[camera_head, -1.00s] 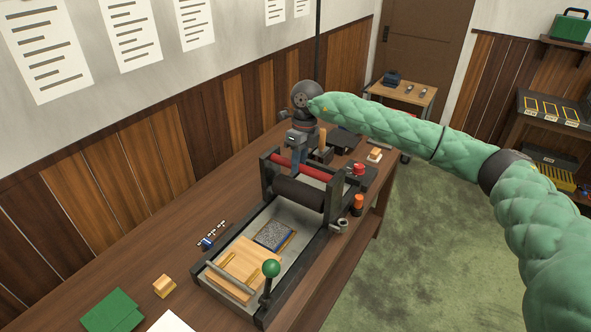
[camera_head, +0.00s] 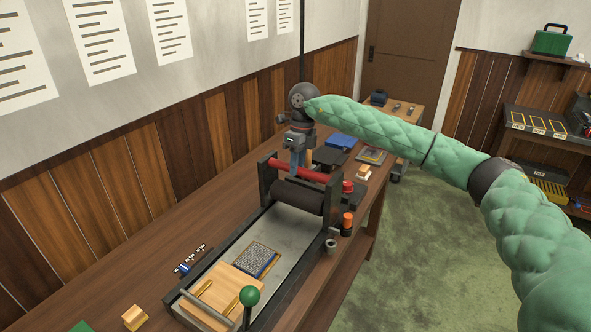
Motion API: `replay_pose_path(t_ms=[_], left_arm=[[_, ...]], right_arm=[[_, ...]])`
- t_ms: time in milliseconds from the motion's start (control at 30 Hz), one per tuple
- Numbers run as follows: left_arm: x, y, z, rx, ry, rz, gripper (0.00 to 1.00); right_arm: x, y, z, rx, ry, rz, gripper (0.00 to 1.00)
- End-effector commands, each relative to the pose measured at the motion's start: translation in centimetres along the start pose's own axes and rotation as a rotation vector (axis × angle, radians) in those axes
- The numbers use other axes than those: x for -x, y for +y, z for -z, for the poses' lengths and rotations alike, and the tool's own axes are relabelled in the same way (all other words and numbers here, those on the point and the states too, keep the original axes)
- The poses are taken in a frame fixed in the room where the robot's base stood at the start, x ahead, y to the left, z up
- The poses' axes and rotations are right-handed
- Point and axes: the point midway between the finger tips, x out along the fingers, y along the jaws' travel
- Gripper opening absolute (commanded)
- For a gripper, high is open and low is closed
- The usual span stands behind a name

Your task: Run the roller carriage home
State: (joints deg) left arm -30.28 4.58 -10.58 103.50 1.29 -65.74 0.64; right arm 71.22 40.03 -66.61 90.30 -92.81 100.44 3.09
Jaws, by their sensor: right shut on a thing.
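The roller carriage, with a dark roller (camera_head: 299,197) and a red handle bar (camera_head: 304,168) between black end plates, stands toward the far end of the press bed (camera_head: 290,244). My right gripper (camera_head: 298,167) reaches down from above and is shut on the red bar near its left part; its fingertips are partly hidden there. On the near part of the bed lie a grey type block (camera_head: 257,258) in a thin frame and a wooden block (camera_head: 215,292) with brass strips. My left gripper is not in view.
A green-knobbed lever (camera_head: 249,296) stands at the bed's near right. Red and orange-capped bottles (camera_head: 347,221) stand right of the carriage. A blue item (camera_head: 341,141) and a framed plate (camera_head: 371,155) lie behind. A small wooden block (camera_head: 134,318) lies at the near left.

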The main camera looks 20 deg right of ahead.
Motion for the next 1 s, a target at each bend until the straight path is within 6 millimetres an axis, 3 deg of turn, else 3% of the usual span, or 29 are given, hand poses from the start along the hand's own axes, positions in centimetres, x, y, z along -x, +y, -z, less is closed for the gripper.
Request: replay_pose_path(t_ms=[267, 300, 400, 767, 900, 1000], left_arm=[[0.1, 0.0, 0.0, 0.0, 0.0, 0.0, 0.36], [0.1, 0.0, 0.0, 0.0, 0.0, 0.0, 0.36], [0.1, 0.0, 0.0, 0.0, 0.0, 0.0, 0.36], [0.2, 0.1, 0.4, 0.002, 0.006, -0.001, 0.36], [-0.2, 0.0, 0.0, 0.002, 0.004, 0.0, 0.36], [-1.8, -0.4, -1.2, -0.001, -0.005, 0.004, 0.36]], right_arm=[[0.5, -0.5, 0.1, -0.007, -0.006, 0.007, 0.0], [0.6, -0.5, 0.1, -0.007, -0.007, 0.008, 0.27], [0.5, -0.5, 0.1, -0.007, -0.006, 0.007, 0.47], [0.7, -0.3, 0.1, -0.005, -0.003, 0.005, 0.47], [2.4, -0.3, 0.0, -0.005, -0.004, 0.006, 0.47], [4.0, -0.4, 0.0, -0.005, -0.005, 0.006, 0.47]])
